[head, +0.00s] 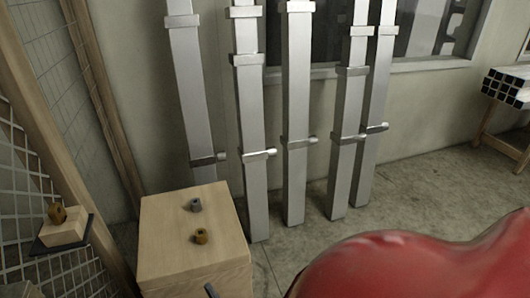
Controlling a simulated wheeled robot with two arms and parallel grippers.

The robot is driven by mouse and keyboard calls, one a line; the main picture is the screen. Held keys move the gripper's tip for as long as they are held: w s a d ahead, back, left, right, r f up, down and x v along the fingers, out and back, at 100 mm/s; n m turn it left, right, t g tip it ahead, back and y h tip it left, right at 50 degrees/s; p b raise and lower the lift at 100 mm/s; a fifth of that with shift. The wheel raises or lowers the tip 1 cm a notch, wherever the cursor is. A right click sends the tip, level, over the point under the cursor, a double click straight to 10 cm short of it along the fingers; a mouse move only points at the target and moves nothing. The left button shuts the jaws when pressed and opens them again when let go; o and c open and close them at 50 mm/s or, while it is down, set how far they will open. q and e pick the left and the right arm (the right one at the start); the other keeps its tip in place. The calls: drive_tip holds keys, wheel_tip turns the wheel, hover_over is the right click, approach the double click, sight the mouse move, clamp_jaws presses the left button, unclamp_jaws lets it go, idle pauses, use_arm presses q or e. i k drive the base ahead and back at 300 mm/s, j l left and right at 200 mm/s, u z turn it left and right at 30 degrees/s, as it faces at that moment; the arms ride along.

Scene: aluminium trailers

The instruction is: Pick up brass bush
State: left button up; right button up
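A small brass-brown bush (201,236), short and cylindrical, stands on the top of the pale wooden box (165,240), towards its front right. A grey metal bush (195,205) of similar size stands just behind it on the same top. Another brass-brown piece (57,213), ring-like with a dark hole, sits on a small wooden block (63,228) at the left. I cannot make out either gripper in the head view. A small dark piece at the bottom edge, by the box front, is too cut off to identify.
The wooden block rests on a dark plate (42,247) beside a wire-mesh wooden frame (85,205). Several tall aluminium profiles (296,110) lean on the wall behind the box. A rack of square tubes (510,85) stands far right. Concrete floor (430,190) shows clear at the middle right.

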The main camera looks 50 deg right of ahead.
sight(201, 237)
drive_tip(key=z, duration=0.9)
